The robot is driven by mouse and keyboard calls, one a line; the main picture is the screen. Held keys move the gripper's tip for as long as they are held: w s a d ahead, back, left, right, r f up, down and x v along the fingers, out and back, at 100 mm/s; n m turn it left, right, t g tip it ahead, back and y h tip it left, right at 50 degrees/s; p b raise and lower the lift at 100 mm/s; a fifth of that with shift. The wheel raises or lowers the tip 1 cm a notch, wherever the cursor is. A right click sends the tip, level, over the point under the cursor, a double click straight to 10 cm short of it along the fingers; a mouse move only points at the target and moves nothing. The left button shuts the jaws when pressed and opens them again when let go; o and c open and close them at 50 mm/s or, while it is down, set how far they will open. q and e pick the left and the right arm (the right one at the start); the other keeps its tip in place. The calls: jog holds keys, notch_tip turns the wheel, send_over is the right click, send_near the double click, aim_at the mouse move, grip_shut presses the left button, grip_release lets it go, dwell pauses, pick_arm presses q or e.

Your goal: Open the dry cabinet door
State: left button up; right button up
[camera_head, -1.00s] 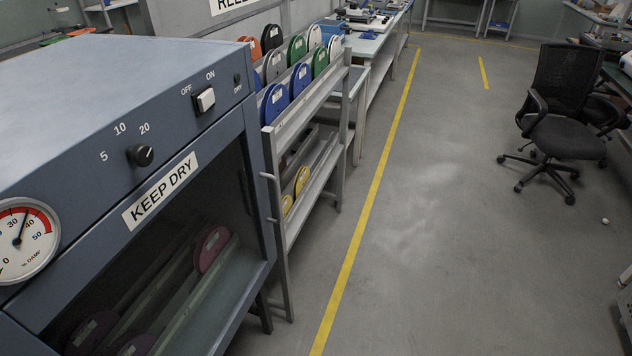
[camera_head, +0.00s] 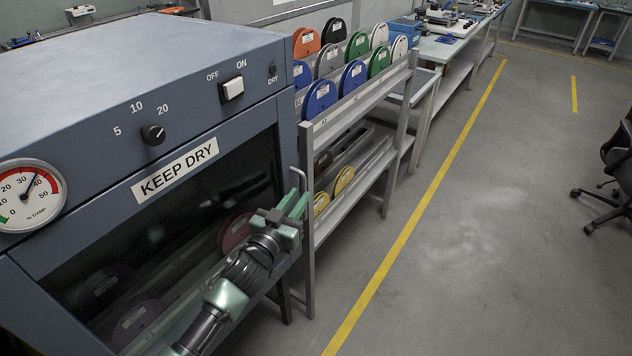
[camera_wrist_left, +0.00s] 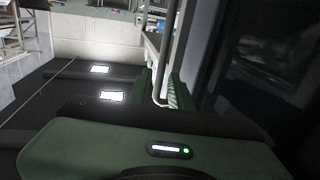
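The dry cabinet (camera_head: 90,75) is a blue-grey box at the left of the head view. Its dark glass door (camera_head: 200,215) under the "KEEP DRY" label is shut. The door handle (camera_head: 297,176) is a thin upright metal bar at the door's right edge. It also shows in the left wrist view as a bar (camera_wrist_left: 172,40). My left gripper (camera_head: 297,203) is at the handle's lower part, with its green fingers pointing up and right. In the left wrist view the fingers (camera_wrist_left: 163,88) look apart, with the bar between them. Contact is unclear. My right gripper is out of view.
A grey rack (camera_head: 345,120) of coloured reels stands close to the cabinet's right side. A workbench (camera_head: 440,50) is further back. An office chair (camera_head: 615,165) is at the right edge. The floor (camera_head: 480,230) beyond the yellow line is clear.

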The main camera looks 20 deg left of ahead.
aim_at(305, 188)
pick_arm(q)
jog(key=w, duration=0.4)
jog(key=w+d, duration=0.1)
jog(key=w, duration=0.2)
jog(key=shift+f, duration=0.1)
grip_shut()
dwell(1.3)
